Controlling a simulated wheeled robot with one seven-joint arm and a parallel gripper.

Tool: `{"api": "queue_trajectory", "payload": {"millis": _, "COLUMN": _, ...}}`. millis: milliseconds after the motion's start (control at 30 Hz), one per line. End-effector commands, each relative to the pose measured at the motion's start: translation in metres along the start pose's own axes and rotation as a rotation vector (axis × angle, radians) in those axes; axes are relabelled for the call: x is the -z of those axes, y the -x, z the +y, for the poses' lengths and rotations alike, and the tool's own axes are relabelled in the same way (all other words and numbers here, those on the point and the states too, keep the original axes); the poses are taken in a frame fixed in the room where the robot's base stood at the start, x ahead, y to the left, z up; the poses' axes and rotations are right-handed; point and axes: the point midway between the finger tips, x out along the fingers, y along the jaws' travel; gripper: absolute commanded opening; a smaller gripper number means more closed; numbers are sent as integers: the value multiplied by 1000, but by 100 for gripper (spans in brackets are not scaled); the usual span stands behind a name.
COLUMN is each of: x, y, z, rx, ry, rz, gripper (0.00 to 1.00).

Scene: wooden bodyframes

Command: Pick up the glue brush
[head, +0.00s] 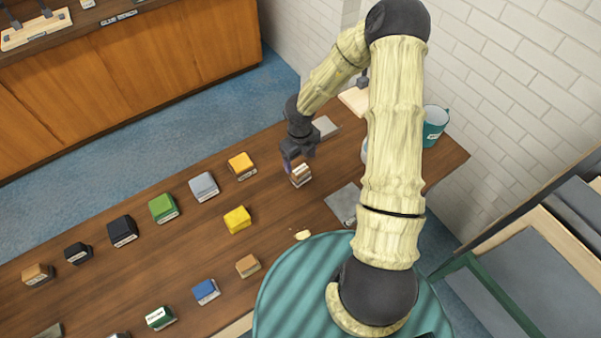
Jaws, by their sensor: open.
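My gripper (299,160) is open and points down over the wooden table (280,215). A small brown and white block-like item (300,176) sits on the table directly below the fingers. I cannot tell whether the fingers are around it or just above it. No glue brush can be clearly made out; my arm covers part of the table's right side.
Several labelled blocks stand left of my gripper, including an orange one (241,165), a yellow one (237,219) and a grey one (203,186). A teal mug (435,124) stands at the right end near the white brick wall (500,70). A grey flat piece (343,200) lies nearby.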

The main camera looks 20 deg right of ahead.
Motion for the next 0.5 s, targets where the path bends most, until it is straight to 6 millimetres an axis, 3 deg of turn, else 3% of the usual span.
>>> {"api": "queue_trajectory", "payload": {"millis": 133, "x": 0, "y": -15, "z": 0, "rx": 0, "ry": 1, "rz": 1, "gripper": 75}}
{"api": "queue_trajectory", "payload": {"millis": 500, "x": 0, "y": -18, "z": 0, "rx": 0, "ry": 2, "rz": 1, "gripper": 75}}
